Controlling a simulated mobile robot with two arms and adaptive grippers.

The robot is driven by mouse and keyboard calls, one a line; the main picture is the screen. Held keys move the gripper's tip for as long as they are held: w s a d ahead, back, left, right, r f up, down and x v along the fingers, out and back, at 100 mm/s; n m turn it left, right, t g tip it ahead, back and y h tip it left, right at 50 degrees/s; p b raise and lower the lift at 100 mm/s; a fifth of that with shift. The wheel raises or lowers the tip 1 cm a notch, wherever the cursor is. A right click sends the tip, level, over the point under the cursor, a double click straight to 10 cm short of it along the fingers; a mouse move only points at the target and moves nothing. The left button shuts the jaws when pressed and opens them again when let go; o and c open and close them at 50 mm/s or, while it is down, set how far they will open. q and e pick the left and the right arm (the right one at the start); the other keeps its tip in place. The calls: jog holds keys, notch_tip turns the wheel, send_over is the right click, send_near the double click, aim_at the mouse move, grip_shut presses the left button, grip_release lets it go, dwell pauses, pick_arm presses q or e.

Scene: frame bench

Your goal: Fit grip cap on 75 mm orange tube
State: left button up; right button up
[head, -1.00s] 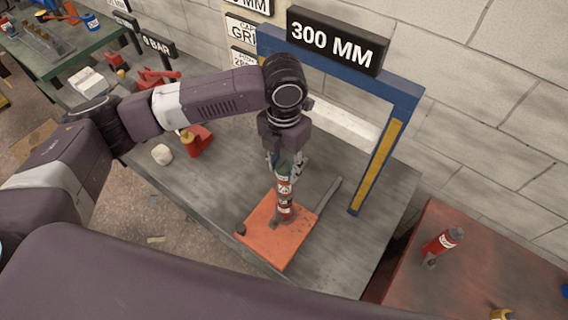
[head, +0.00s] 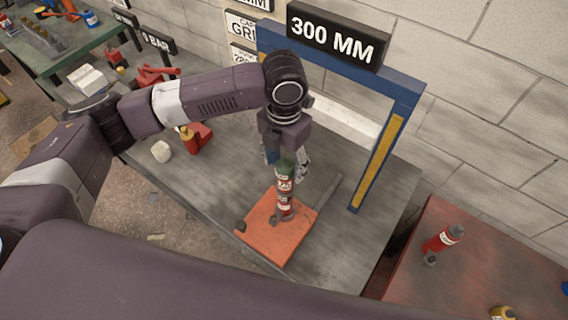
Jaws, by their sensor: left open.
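An upright stack of red pieces with white labels (head: 284,206) stands on an orange base plate (head: 262,236) on the grey bench. I cannot tell which parts are the 75 mm tube and the grip cap. My right gripper is not in view.
A blue frame (head: 408,95) with a yellow strip and a "300 MM" sign (head: 337,37) stands behind the plate. A white cup (head: 161,151) and red container (head: 199,137) are at left.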

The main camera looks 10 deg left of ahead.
aim_at(284, 167)
pick_arm(q)
notch_tip(284, 167, up, 12)
jog(key=shift+f, duration=0.25)
dwell(0.5)
